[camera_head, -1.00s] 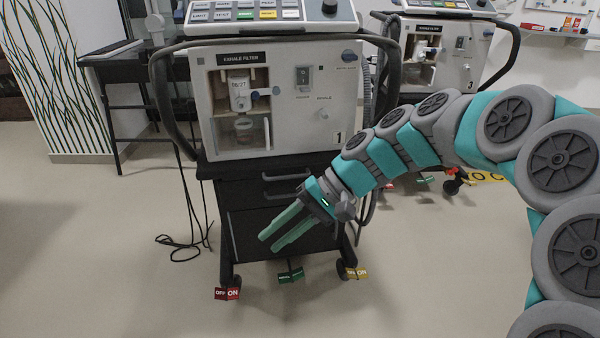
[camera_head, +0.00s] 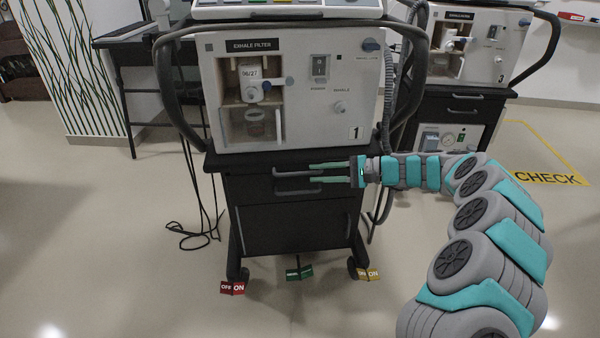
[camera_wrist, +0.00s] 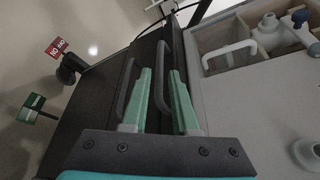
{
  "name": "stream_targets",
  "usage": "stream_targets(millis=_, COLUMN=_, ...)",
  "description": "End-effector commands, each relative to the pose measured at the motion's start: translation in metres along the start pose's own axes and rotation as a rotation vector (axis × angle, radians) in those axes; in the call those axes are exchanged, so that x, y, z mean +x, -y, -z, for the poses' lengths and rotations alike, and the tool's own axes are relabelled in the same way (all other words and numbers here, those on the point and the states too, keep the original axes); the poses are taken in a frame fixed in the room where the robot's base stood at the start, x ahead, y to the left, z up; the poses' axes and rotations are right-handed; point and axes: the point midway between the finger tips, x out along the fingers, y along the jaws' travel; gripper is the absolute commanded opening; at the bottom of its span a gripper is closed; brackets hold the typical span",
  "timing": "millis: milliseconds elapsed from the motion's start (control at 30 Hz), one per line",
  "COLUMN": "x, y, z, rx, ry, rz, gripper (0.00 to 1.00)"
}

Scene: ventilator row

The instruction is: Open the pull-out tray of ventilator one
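Ventilator one (camera_head: 300,95), marked "1", stands on a dark cart in the middle of the head view. The cart's front has two bar handles under the ventilator, an upper handle (camera_head: 294,174) and a lower handle (camera_head: 294,192). Both fronts look closed; which one is the pull-out tray is not labelled. My gripper (camera_head: 314,174) is open at the upper handle, coming from the right with its fingers one above the other. In the wrist view the upper handle (camera_wrist: 162,78) lies between my fingertips (camera_wrist: 160,74), and the lower handle (camera_wrist: 125,88) lies outside them. Finger contact cannot be told.
A lower cabinet door (camera_head: 295,228) is below the drawers. Red OFF/ON (camera_head: 232,288), green (camera_head: 299,273) and yellow (camera_head: 368,275) tags are at the cart's base. Ventilator three (camera_head: 470,50) stands behind at right. Cables hang at the left. The floor in front is clear.

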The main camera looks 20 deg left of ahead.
Motion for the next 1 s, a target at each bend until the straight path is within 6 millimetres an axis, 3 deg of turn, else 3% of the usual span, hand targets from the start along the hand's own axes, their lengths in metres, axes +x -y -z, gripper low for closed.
stream_targets(millis=400, x=0.059, y=0.000, z=-0.002, rx=-0.001, ry=0.002, rz=-0.003, gripper=0.27)
stream_targets(millis=800, x=0.069, y=0.000, z=-0.001, rx=-0.001, ry=0.001, rz=-0.002, gripper=0.27)
stream_targets(millis=1000, x=0.069, y=0.000, z=-0.001, rx=-0.001, ry=0.001, rz=-0.002, gripper=0.07)
